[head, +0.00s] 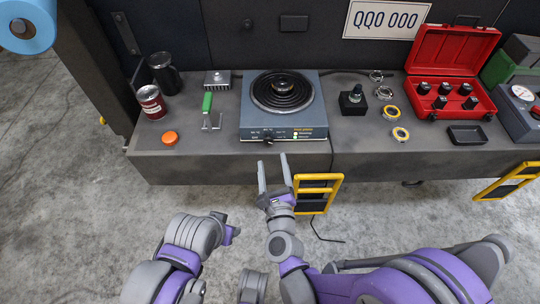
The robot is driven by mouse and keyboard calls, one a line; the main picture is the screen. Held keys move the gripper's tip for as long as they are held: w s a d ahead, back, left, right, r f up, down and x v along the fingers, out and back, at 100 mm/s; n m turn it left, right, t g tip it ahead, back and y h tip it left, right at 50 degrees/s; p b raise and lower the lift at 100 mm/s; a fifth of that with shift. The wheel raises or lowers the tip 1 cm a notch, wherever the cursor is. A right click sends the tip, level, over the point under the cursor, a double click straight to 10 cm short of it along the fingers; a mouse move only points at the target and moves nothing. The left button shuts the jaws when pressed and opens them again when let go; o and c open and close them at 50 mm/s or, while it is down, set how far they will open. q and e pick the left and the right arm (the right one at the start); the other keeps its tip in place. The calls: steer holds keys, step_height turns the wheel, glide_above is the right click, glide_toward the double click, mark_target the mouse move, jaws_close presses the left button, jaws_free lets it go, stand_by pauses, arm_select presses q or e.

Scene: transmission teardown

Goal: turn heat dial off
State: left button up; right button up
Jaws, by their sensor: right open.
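A blue-grey hot plate (230,122) with a black coil burner (283,92) stands on the workbench. A small dark heat dial (268,137) sits on its front panel. Small lights, one of them green, show right of the dial. The dial's exact angle is too small to read. A small brown round thing lies at the coil's centre. My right gripper (273,160) is open and empty, just in front of the bench edge and below the dial, not touching it. My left gripper (233,232) is low and left of it, over the floor. Its fingers cannot be made out.
The grey workbench (220,165) also carries a green-handled scraper (207,112), a red can (151,102), a dark mug (166,73) and an orange cap (170,138). A black block (353,100), several rings and an open red case (450,75) are right. Yellow frames (318,190) hang at the front.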

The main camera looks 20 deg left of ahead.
mark_target(268, 142)
step_height(268, 142, down, 6)
steer(key=a+r+m+t+h+b, duration=0.1)
steer(key=m+h+b, duration=0.1)
steer(key=m, duration=0.4)
arm_select(q)
steer(key=x, duration=0.4)
steer(key=shift+s+f, duration=0.15)
steer(key=shift+s, duration=0.25)
arm_select(e)
steer(key=x, duration=1)
steer(key=shift+a+f, duration=0.15)
steer(key=shift+f, duration=0.1)
jaws_close()
